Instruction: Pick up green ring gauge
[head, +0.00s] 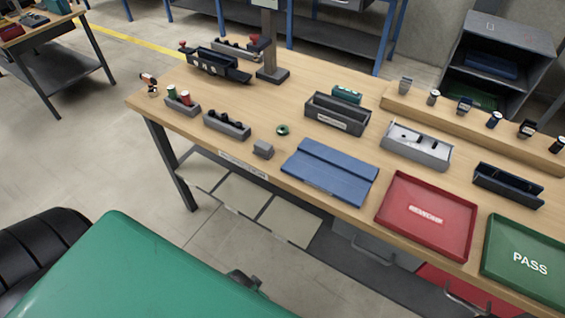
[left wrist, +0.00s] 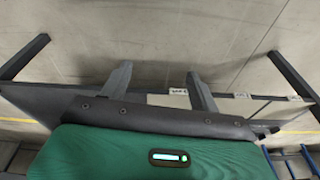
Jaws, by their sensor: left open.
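A small green ring gauge (head: 283,130) lies on the wooden workbench (head: 262,110) in the head view. It sits behind a small grey block and to the left of a long dark grey bin. The ring is not recognisable in the left wrist view. My left gripper (left wrist: 160,84) shows in the left wrist view with its two fingers spread apart and nothing between them. It is away from the ring, with floor and a table edge behind it. My right gripper is in neither view.
A grey block (head: 263,149), blue folded mat (head: 330,172), red tray (head: 427,214) and green PASS tray (head: 527,262) line the bench's front. A dark grey bin (head: 337,114) stands behind the mat. Holders (head: 227,126) stand left. Bare wood surrounds the ring.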

